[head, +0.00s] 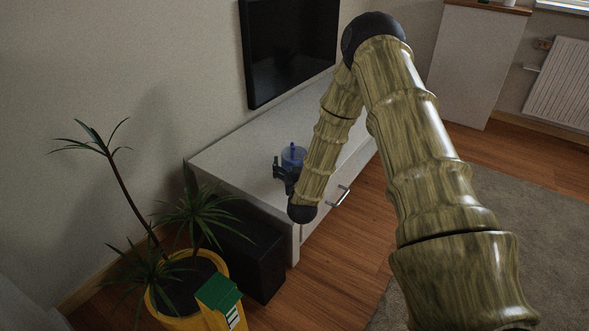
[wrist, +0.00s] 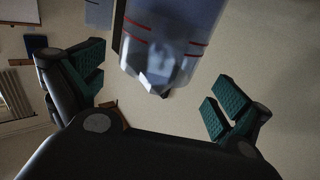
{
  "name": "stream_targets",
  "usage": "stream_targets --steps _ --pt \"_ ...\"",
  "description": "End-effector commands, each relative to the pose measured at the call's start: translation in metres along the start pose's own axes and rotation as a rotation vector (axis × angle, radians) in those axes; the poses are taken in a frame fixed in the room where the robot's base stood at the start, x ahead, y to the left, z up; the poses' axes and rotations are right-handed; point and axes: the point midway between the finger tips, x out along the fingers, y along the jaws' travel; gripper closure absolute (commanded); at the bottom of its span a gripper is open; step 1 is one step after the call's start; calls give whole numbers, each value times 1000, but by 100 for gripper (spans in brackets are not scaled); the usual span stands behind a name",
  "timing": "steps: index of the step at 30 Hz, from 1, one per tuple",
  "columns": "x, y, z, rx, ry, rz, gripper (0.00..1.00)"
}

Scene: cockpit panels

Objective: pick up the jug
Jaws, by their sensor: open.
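The jug (head: 293,155) is a blue, see-through vessel standing on the white low cabinet in the head view, partly hidden by my arm and gripper. In the wrist view a translucent blue-grey vessel with red lines (wrist: 170,40), which looks like the jug, fills the top middle, between and beyond my fingers. My gripper (wrist: 153,88) is open, with its green-padded fingers spread wide to either side. In the head view my gripper (head: 283,174) is right at the jug's near left side. I cannot tell whether it touches the jug.
The white cabinet (head: 240,150) runs along the wall under a black television (head: 290,50). A black box (head: 250,250) stands at its near end. A potted plant in a yellow pot (head: 215,308) and a green carton (head: 218,293) are at lower left.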

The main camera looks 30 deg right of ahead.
Motion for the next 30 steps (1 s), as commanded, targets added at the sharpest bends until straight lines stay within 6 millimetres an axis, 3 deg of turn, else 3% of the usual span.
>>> stream_targets --steps 13,23,26,30 --pt "45 5 6 1 1 0 0" --pt "52 5 4 0 -1 -1 0" --pt "52 5 4 0 -1 -1 13" --pt "52 5 4 0 -1 -1 38"
